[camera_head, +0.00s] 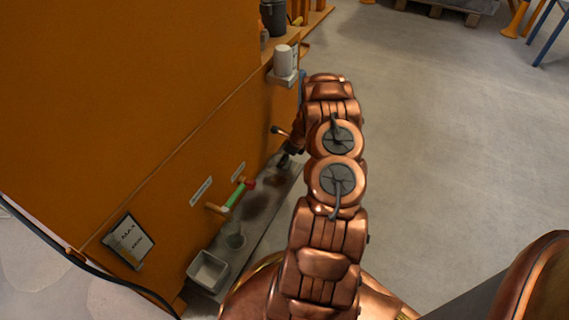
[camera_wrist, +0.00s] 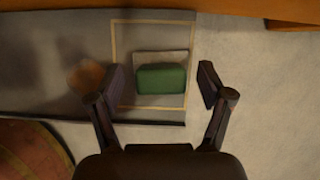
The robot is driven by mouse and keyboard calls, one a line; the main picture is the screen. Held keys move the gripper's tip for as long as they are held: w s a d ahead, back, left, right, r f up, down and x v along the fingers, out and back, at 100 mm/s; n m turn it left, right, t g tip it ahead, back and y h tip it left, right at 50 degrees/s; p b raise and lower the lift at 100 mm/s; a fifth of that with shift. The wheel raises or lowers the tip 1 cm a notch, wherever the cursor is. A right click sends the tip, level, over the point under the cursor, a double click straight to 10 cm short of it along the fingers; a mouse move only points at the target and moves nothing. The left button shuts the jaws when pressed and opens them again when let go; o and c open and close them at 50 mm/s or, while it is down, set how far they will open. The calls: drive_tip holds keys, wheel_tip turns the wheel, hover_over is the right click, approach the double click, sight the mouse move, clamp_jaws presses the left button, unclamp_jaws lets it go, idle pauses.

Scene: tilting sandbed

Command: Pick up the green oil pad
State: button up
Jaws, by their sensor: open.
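The green oil pad (camera_wrist: 162,80) shows in the wrist view as a dark green block with a paler strip along its far side. It sits inside a thin yellowish outline on a grey ledge. My gripper (camera_wrist: 160,72) is open, with one dark finger on either side of the pad in the picture. I cannot tell whether the fingers are above the pad or level with it, and I see no contact. In the head view my gripper (camera_head: 286,160) is a small dark shape beside my arm, low over the ledge. I cannot make out the pad there.
A grey ledge (camera_head: 262,208) runs along the orange wall (camera_head: 130,110). A white cylinder (camera_head: 284,58) stands on a bracket beyond. Concrete floor (camera_head: 430,130) is open at right.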

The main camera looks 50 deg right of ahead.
drive_tip(key=shift+c, duration=0.4)
drive_tip(key=c, duration=1.2)
drive_tip(key=shift+o, duration=0.2)
drive_tip(key=shift+r, duration=0.1)
drive_tip(key=shift+w+r+p, duration=0.1)
drive_tip(key=shift+r+p, duration=0.3)
drive_tip(key=shift+r, duration=0.15)
wheel_tip(320, 180, up, 3)
drive_tip(key=shift+f+p, duration=0.2)
drive_tip(key=shift+p, duration=0.45)
drive_tip(key=s+a+r+p, duration=0.1)
drive_tip(key=s+a+p, duration=0.1)
drive_tip(key=s, duration=1.4)
drive_tip(key=shift+p, duration=0.65)
